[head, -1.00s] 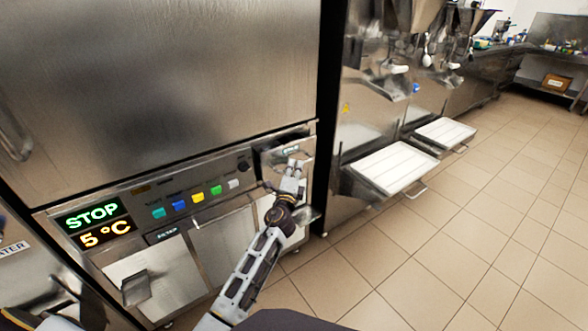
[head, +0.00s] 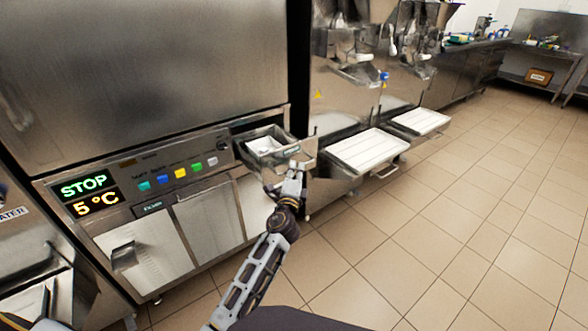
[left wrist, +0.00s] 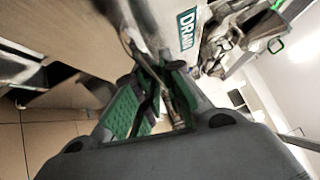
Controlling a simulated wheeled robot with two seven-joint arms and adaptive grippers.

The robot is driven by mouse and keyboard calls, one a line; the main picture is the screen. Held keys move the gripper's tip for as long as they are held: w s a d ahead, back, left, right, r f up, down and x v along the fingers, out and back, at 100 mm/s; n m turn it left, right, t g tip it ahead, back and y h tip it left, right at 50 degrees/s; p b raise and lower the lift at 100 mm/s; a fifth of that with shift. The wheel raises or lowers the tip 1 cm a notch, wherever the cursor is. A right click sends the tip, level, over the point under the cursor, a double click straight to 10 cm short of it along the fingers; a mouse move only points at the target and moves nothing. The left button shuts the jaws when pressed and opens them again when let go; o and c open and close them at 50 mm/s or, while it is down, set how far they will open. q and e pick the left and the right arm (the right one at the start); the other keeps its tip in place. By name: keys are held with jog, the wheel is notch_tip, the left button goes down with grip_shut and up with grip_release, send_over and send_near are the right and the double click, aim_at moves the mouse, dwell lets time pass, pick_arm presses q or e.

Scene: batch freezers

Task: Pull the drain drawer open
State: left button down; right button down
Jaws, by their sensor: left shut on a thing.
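The drain drawer (head: 262,146) is a small metal drawer at the right end of the freezer's control panel. It stands pulled out of the cabinet, and its open top shows a pale inside. My left gripper (head: 296,170) is at the drawer's front and shut on its handle. In the left wrist view the green-padded fingers (left wrist: 150,100) close around a thin metal bar, beside a green DRAIN label (left wrist: 187,28). The fingers hide much of the handle. My right gripper is not in view.
The freezer's control panel (head: 130,185) shows STOP and 5 °C with several coloured buttons. Right of the drawer, neighbouring machines carry white trays (head: 367,150) that jut out. The tiled floor (head: 430,230) in front and to the right is clear.

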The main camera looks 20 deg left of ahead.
pick_arm(q)
jog(key=shift+s+d+f, duration=0.1)
jog(key=shift+s+d, duration=0.4)
jog(key=shift+d, duration=0.1)
jog(key=c, duration=1.5)
grip_release()
jog(key=shift+r, duration=0.2)
